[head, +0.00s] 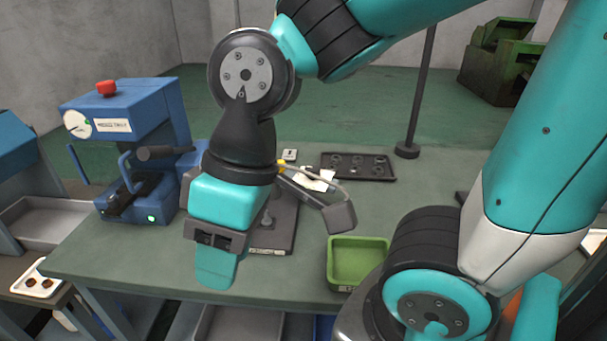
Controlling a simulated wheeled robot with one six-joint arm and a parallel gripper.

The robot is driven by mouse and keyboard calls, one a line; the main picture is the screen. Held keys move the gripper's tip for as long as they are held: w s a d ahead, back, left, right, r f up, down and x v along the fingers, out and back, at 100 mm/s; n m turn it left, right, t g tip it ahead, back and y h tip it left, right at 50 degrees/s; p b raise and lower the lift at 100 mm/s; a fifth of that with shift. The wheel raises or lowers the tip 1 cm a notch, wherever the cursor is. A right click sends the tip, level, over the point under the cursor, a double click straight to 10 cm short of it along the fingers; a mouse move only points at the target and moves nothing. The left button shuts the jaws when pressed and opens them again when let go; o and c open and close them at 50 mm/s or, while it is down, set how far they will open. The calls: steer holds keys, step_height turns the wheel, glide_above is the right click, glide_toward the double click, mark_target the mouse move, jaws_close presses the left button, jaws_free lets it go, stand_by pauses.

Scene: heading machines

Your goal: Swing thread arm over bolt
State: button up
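My gripper (215,272) hangs near the middle, pointing down, over the front part of the green bench. Only one broad teal finger shows clearly, so its opening and anything between the fingers are hidden. Behind it, a dark fixture plate (283,229) lies on the bench, with a small upright grey part (266,222) on it, partly covered by my gripper. I cannot tell whether this part is the bolt. A grey angled bar with a blocky end (340,217) juts right from beside my wrist. I cannot tell whether it belongs to me or is the thread arm.
A blue bench machine (128,125) with a red button, dial and dark handle stands at the left. A green tray (358,262) sits at the front right. A dark tray (358,166) with round recesses lies behind, near a thin post (421,90). The bench's right middle is clear.

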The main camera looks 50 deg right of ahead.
steer(key=shift+o, duration=1)
step_height(320, 180, up, 2)
steer(key=m+t+h+p, duration=0.4)
steer(key=m+h+p, duration=0.2)
steer(key=m+p, duration=0.45)
glide_above(281, 162)
steer(key=s+a+b, duration=0.1)
steer(key=s+a, duration=0.1)
steer(key=s, duration=0.4)
steer(key=shift+m, duration=0.45)
steer(key=p+x, duration=0.1)
steer(key=x, duration=0.4)
steer(key=p+x, duration=0.1)
steer(key=x, duration=0.5)
steer(key=p+x, duration=0.1)
steer(key=x, duration=0.4)
steer(key=shift+w+a+f, duration=0.25)
steer(key=shift+w+f, duration=0.05)
jaws_close()
